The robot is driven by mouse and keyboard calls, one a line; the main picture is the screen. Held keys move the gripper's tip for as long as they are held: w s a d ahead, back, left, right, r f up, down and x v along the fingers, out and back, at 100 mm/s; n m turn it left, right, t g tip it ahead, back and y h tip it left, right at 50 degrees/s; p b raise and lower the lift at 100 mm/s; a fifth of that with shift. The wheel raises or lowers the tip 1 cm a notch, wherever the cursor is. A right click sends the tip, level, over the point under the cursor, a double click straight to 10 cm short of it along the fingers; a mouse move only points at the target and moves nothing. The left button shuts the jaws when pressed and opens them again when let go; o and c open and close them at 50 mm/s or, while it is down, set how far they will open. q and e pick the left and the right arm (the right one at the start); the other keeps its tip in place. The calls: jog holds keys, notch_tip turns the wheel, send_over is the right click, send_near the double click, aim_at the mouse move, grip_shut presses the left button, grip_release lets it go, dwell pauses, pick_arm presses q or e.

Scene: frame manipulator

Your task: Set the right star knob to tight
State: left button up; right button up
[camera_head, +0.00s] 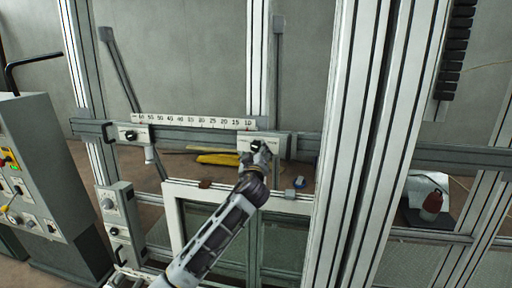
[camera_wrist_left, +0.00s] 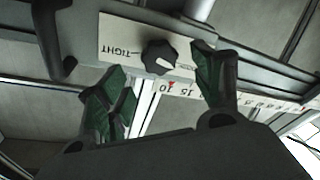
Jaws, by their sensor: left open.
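The right star knob (camera_wrist_left: 160,57) is black and sits on a white plate (camera_wrist_left: 112,28) in the left wrist view. Upside-down lettering TIGHT is left of the knob; a white mark on the knob points toward the other label at lower right, partly hidden by a finger. My left gripper (camera_wrist_left: 158,72) is open, with one green-padded finger on each side of the knob, and I cannot tell whether they touch it. In the head view my left gripper (camera_head: 258,157) is at the right plate (camera_head: 277,142) and covers part of it. My right gripper is not in view.
A second plate with a black knob (camera_head: 130,135) is at the left end of the rail. A numbered scale (camera_head: 195,122) runs between the plates. A thick upright post (camera_head: 345,150) stands just right of my arm. A control cabinet (camera_head: 45,170) is at far left.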

aim_at(256, 147)
pick_arm(q)
jog(key=shift+w+d+p, duration=0.1)
jog(key=shift+w+p, duration=0.55)
jog(key=shift+w, duration=1.75)
jog(key=c, duration=1)
